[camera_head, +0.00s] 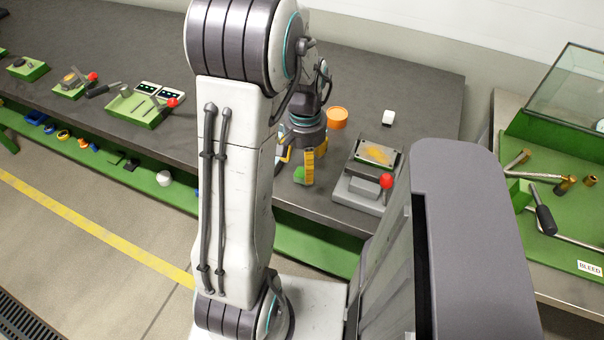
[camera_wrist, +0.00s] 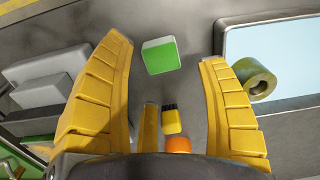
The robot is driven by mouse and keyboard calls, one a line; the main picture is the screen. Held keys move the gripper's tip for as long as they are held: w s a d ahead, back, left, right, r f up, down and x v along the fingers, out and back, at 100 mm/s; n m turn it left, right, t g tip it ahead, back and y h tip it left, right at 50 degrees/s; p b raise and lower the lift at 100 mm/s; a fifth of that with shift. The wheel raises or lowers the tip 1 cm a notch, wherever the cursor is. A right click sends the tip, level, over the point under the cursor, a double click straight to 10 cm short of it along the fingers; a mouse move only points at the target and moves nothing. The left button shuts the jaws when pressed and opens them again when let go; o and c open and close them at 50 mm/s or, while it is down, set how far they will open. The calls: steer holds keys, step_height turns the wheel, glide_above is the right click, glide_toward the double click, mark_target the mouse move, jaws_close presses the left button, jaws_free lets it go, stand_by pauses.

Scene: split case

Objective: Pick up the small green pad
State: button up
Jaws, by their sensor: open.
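The small green pad (camera_wrist: 161,55) shows in the wrist view as a block with a pale edge, on the dark grey bench top. My gripper (camera_wrist: 166,56) is open, with one yellow finger to the left of the pad and others to its right and below. The pad appears between the two side fingertips, with clear gaps on both sides; I cannot tell the height of the tips above it. In the head view the pad (camera_head: 299,174) is by the bench's front edge, close against the yellow fingers of my gripper (camera_head: 297,163). My arm hides part of the bench there.
A grey press with a red knob (camera_head: 386,181) stands right of the gripper. In the wrist view, a yellow block with a black top (camera_wrist: 172,121) and an olive ring (camera_wrist: 257,79) are nearby.

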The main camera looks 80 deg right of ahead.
mark_target(303, 172)
steer(key=shift+w+a+f, duration=0.1)
steer(key=shift+w+f, duration=0.05)
steer(key=shift+f, duration=2.2)
steer(key=c, duration=1)
